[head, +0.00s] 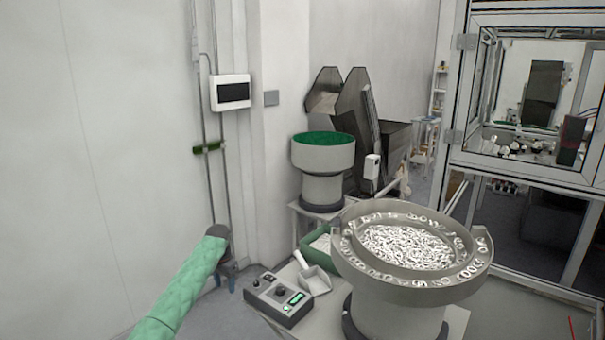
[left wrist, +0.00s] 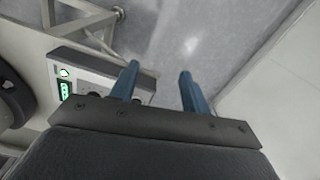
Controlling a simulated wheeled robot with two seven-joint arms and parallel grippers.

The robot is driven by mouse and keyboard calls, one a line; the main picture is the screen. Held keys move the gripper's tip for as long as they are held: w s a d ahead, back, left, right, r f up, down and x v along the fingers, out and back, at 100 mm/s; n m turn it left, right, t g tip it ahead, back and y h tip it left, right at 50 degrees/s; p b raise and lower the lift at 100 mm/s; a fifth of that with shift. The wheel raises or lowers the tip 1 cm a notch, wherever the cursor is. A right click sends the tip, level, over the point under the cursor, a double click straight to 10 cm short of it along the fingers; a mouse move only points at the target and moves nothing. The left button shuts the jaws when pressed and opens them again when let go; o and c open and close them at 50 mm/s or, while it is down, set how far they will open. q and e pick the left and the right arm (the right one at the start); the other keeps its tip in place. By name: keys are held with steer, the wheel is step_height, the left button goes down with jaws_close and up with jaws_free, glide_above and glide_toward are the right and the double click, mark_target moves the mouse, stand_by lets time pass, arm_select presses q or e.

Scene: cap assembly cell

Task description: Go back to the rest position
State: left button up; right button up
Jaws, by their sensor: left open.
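My left arm in its green sleeve reaches in from the lower left of the head view. My left gripper (head: 226,272) points down beside the table, to the left of the control box. In the left wrist view its two blue fingers (left wrist: 158,85) are apart with nothing between them. Grey floor shows beyond the fingertips. The control box (head: 280,298) with a lit green switch also shows in the left wrist view (left wrist: 85,78), to the left of the fingers and partly behind one of them. My right gripper is in neither view.
A large bowl feeder (head: 385,284) full of small white parts stands at the right. A white scoop (head: 313,280) and a green bin (head: 309,246) lie beside it. A green-lined bowl (head: 322,160) stands behind. A framed machine cell (head: 525,170) is at far right. A white wall (head: 90,150) is at left.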

arm_select(q)
steer(key=w+d+r+n+t, duration=0.2)
steer(key=w+r+t, duration=0.6)
steer(key=w, duration=0.2)
steer(key=s+d+f, duration=0.2)
steer(key=s+f, duration=1.3)
steer(key=f, duration=0.4)
steer(key=s+d+f, duration=0.2)
steer(key=s+f, duration=1.3)
steer(key=f, duration=0.5)
steer(key=s+f+g, duration=0.2)
steer(key=s+f, duration=0.6)
steer(key=s, duration=0.8)
steer(key=s+d+f+n+g+b, duration=0.1)
steer(key=s+f, duration=0.7)
steer(key=s, duration=0.8)
steer(key=s+f+g, duration=0.3)
steer(key=s+f, duration=0.5)
steer(key=s, duration=0.9)
steer(key=shift+d+f, duration=0.25)
steer(key=shift+d, duration=0.1)
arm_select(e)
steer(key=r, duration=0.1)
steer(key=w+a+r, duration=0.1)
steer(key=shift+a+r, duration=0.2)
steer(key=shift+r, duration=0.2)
